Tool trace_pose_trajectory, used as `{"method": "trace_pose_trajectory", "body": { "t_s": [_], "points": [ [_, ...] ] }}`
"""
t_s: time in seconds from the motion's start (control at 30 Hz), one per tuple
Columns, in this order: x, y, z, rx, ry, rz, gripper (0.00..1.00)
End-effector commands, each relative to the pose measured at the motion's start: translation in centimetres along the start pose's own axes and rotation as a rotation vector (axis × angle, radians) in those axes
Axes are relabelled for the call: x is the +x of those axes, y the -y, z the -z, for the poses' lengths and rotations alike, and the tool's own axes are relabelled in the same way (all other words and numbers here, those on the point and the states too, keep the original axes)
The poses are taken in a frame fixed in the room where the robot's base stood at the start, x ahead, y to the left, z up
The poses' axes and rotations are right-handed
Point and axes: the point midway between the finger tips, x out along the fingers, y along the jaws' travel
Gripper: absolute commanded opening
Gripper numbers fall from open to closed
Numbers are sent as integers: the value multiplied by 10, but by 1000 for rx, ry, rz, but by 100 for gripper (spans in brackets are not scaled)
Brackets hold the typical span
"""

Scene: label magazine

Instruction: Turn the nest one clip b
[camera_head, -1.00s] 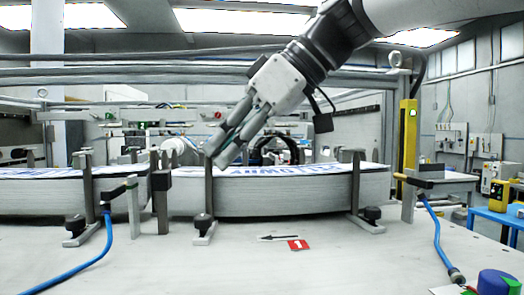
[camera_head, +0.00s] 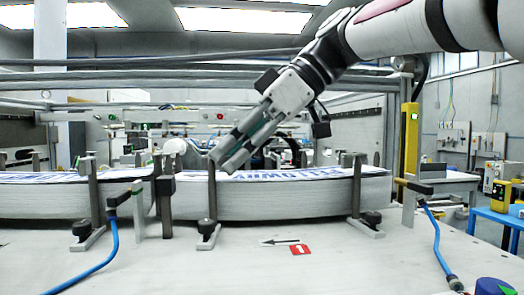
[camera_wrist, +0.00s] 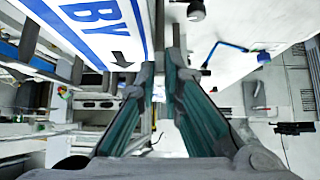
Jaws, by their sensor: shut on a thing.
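Nest one holds a curved stack of blue-and-white labels (camera_head: 290,200) between upright grey clips, behind a red "1" plate (camera_head: 301,250). The left clip (camera_head: 211,205) stands upright at the stack's left end, with a dark knob at its foot. The right clip (camera_head: 357,195) stands at the other end. My gripper (camera_head: 222,163) reaches down from the upper right, its tips at the top of the left clip and shut on it. The exact grip is hidden. In the wrist view the fingers (camera_wrist: 167,70) converge beside the printed label face (camera_wrist: 95,25).
A second label stack (camera_head: 45,198) with its own clips stands to the left. Blue hoses (camera_head: 95,275) lie on the pale table at left and right. The table front is mostly clear.

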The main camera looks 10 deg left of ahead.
Motion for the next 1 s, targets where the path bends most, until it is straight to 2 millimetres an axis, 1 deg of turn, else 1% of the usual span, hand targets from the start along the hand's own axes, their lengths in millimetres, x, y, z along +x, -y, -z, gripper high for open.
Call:
{"method": "trace_pose_trajectory", "body": {
  "t_s": [0.1, 0.13, 0.2, 0.5, 0.63, 0.77, 1.0],
  "points": [
    [1, 0, -2, 1, 4, 3, 0],
    [1, 0, -2, 1, 4, 3, 15],
    [1, 0, -1, 1, 3, 2, 28],
    [0, 0, -1, 1, 2, 1, 28],
    [-9, -1, 0, 1, 1, -1, 28],
    [-29, -1, -1, 3, 0, -4, 28],
    [-80, -2, -1, 3, 1, -4, 28]
  ]
}}
